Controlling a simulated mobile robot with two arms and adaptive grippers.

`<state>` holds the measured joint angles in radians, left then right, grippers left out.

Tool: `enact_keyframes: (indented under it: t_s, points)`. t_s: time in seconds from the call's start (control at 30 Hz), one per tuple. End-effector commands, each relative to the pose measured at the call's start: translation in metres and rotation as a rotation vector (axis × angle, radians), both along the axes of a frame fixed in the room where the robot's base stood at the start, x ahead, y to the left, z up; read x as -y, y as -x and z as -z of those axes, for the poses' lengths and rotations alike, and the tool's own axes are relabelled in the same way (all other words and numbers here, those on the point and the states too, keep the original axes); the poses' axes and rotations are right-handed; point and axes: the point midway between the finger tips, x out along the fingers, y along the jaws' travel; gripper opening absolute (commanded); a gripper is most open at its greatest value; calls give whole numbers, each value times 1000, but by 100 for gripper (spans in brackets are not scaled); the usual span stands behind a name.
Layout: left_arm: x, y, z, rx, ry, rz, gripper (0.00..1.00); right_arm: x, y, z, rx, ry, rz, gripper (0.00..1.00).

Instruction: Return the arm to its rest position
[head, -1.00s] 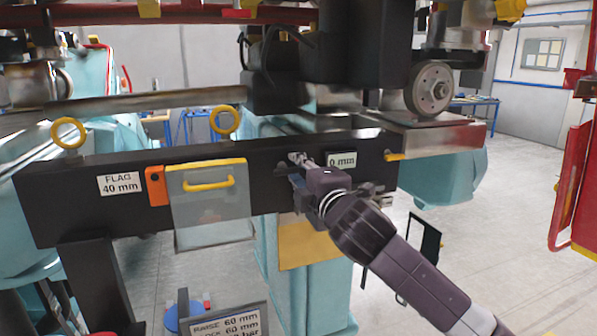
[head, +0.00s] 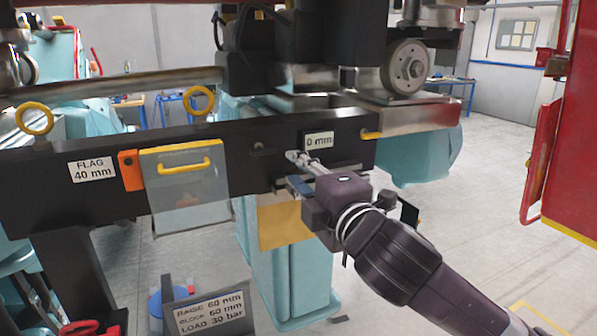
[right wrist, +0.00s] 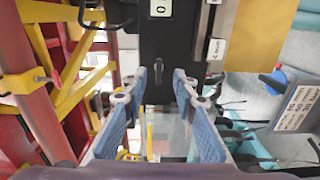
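My right gripper (head: 300,160) reaches in from the lower right of the head view, in front of the black beam (head: 260,150) and just below left of the "0 mm" label (head: 319,140). In the right wrist view my right gripper (right wrist: 159,80) is open, its two blue-padded fingers apart. Only background shows between the fingers, and nothing is held. Whether it touches the beam cannot be told. My left gripper is not in view.
A clear panel with a yellow handle (head: 185,166) and an orange block (head: 131,170) are on the beam. A sign board (head: 210,312) stands below. A red cabinet (head: 575,130) stands at the right. Grey floor (head: 470,215) is open between machine and cabinet.

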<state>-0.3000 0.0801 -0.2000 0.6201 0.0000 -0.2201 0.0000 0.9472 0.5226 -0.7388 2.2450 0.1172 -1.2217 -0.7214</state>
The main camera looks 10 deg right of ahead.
Motion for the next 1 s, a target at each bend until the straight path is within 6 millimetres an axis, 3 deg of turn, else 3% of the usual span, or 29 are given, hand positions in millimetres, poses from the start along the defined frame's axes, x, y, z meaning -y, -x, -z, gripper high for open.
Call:
enact_keyframes:
  t_s: [0.33,0.47,0.57,0.77,1.0]
  points:
    - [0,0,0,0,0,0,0,0,1,2,-5,-4,0,26]
    - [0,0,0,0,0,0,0,2,2,26,-65,-52,6,26]
    - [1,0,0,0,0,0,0,6,7,66,-168,-142,24,26]
    - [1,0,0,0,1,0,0,24,30,165,-432,-374,119,26]
    - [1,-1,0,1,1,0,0,55,86,284,-738,-636,317,26]
